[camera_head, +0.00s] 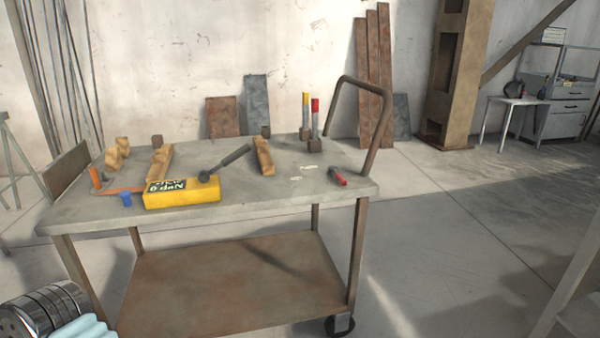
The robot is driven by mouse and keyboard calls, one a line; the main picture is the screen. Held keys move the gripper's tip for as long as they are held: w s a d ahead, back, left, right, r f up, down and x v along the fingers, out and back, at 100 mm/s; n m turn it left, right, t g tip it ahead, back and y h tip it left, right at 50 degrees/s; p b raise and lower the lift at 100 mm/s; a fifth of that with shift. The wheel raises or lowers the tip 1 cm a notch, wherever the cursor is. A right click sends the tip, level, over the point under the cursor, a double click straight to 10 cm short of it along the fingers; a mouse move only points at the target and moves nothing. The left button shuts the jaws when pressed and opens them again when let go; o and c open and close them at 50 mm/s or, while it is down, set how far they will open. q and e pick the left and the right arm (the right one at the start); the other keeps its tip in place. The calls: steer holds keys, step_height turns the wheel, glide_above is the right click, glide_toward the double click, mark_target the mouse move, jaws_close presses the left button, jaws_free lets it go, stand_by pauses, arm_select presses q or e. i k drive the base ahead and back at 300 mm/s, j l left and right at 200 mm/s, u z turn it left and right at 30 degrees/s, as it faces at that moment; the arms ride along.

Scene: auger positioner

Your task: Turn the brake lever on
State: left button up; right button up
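Two upright levers stand near the back right of a grey cart top (230,208): a yellow-tipped lever (306,100) and a red-tipped lever (315,106). Each rises from a small brown block and looks about upright. I cannot tell which one is the brake lever. A dark rod (225,163) with a rounded lower end slants up to the right from a yellow box (182,194) at the cart's front. Neither of my grippers shows in this view, and nothing is seen touching the levers.
Wooden blocks (264,157), a red-handled tool (338,177), a blue cup (125,199) and an orange piece (95,177) lie on the cart. A bent brown handle (380,120) rises at its right end. Floor to the right (450,220) is open.

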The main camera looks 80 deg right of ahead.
mark_target(332, 170)
steer(key=z, duration=3.15)
